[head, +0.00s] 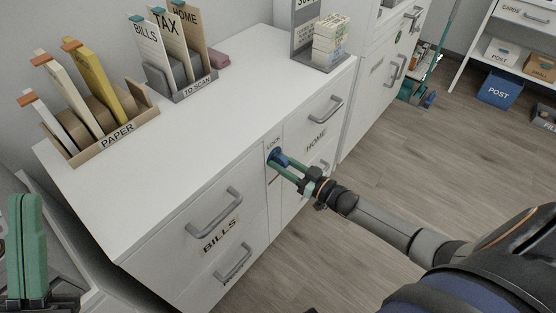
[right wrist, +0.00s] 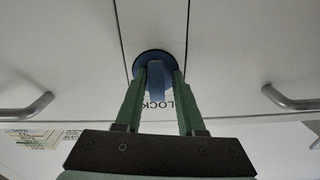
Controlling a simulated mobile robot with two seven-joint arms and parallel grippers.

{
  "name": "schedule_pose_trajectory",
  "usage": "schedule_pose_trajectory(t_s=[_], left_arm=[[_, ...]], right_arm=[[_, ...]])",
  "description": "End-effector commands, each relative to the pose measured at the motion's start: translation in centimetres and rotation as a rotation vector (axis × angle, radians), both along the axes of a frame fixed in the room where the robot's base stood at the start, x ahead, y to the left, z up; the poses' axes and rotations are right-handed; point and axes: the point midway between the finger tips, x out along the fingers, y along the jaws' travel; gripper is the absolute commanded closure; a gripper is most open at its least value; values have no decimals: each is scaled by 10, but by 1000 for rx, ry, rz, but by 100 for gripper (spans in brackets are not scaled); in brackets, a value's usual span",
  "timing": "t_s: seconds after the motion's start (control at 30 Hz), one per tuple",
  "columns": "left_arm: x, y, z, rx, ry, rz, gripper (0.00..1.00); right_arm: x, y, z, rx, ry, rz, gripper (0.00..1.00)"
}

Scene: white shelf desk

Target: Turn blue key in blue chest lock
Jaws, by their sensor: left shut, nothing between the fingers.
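The blue key (right wrist: 156,80) stands out from a round blue lock (right wrist: 152,58) on the front of the white chest, by the word LOCK. In the head view the blue lock (head: 276,158) is on the narrow strip between the BILLS and HOME drawers. My right gripper (head: 285,166) reaches it from the right. In the right wrist view its green fingers (right wrist: 159,78) lie on both sides of the key, with a gap showing on the right. The fingers look open around the key. My left gripper (head: 27,197) is shut and empty at the lower left.
Drawer handles (head: 214,212) stick out on both sides of the lock. The chest top (head: 190,150) is clear in the middle. A PAPER holder (head: 118,128) and a TO SCAN holder (head: 199,88) stand along the back. The wooden floor (head: 400,150) to the right is open.

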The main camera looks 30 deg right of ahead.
Motion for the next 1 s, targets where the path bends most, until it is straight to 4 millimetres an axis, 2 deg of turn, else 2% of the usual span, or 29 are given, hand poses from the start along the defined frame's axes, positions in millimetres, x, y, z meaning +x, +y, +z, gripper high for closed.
schedule_pose_trajectory(t_s=[0.03, 0.37, 1.0], left_arm=[[0, 0, 0, 0, 0, 0, 100], [0, 0, 2, 0, 0, 0, 100], [0, 0, 23, 0, 0, 0, 100]], right_arm=[[4, -6, 3, -3, -1, -15, 40], [1, -8, 3, -3, -1, -15, 40], [-48, -25, 1, -3, 1, -8, 40]])
